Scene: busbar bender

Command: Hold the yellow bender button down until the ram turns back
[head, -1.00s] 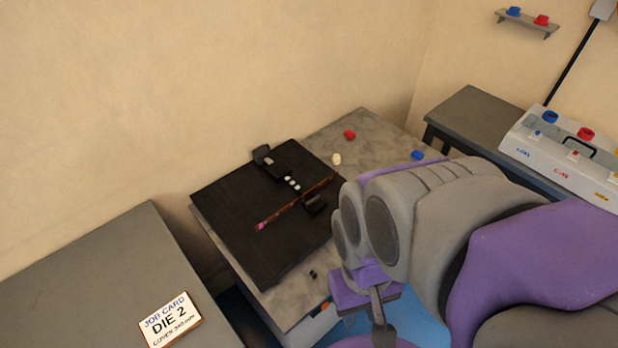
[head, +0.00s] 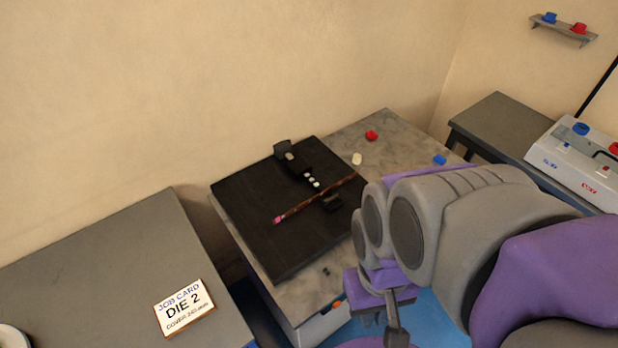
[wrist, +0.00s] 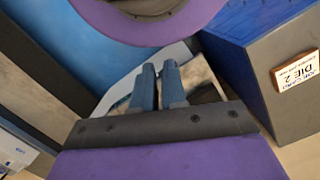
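The bender is a black plate (head: 250,210) on a grey bench, with black blocks (head: 313,174) and a thin brown bar (head: 305,204) with a pink end across it. A pale cream-yellow knob (head: 357,159) stands behind the plate, between a red knob (head: 371,135) and a blue knob (head: 440,160). I cannot tell if it is the yellow button or which block is the ram. My arm covers the bench's right part. In the wrist view my gripper (wrist: 159,68) has its two blue-grey fingers close together, nothing seen between them. It is low beside the bench, touching no knob.
A grey table (head: 100,265) at left bears a job card (head: 184,308) reading DIE 2 and a white round thing (head: 12,337). At right, a dark bench (head: 500,125) bears a white control panel (head: 570,170). A wall shelf (head: 563,29) holds blue and red knobs.

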